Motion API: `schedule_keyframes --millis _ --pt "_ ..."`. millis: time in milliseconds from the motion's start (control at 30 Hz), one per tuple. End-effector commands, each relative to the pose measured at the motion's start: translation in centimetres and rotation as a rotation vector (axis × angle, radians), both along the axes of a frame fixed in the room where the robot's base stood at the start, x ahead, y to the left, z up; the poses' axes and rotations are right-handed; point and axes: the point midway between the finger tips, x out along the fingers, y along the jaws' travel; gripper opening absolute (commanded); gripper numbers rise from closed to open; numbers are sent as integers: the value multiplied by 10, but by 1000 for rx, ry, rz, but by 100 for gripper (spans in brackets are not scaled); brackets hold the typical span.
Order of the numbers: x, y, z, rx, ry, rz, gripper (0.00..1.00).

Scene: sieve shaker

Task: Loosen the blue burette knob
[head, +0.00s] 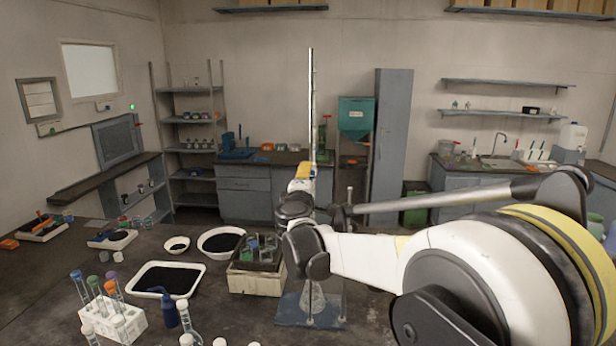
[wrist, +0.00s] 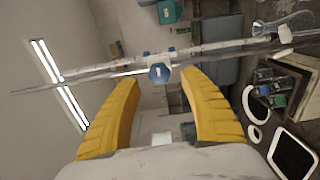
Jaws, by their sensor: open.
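The blue burette knob (wrist: 159,73) is in the wrist view, on the burette (wrist: 215,55), which runs across the picture as a clear tube. The knob appears between the tips of my two yellow fingers, with a gap on each side. My gripper (wrist: 154,82) is open and holds nothing. How far the knob lies beyond the tips is hard to tell. In the head view the burette (head: 311,105) stands upright behind my gripper (head: 303,172). My arm hides the knob there.
A stand base (head: 310,312) is on the dark bench under my arm. To its left are a box of glassware (head: 255,283), a black-filled white tray (head: 168,266), a bowl (head: 208,251) and a tube rack (head: 125,318). Space around the upper burette is clear.

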Motion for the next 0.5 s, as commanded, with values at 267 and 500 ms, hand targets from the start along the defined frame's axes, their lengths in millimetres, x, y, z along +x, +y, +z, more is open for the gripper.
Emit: schedule_keyframes --millis 267,500 --pt "-60 3 0 0 0 2 52" --pt "-81 3 0 0 0 1 52"
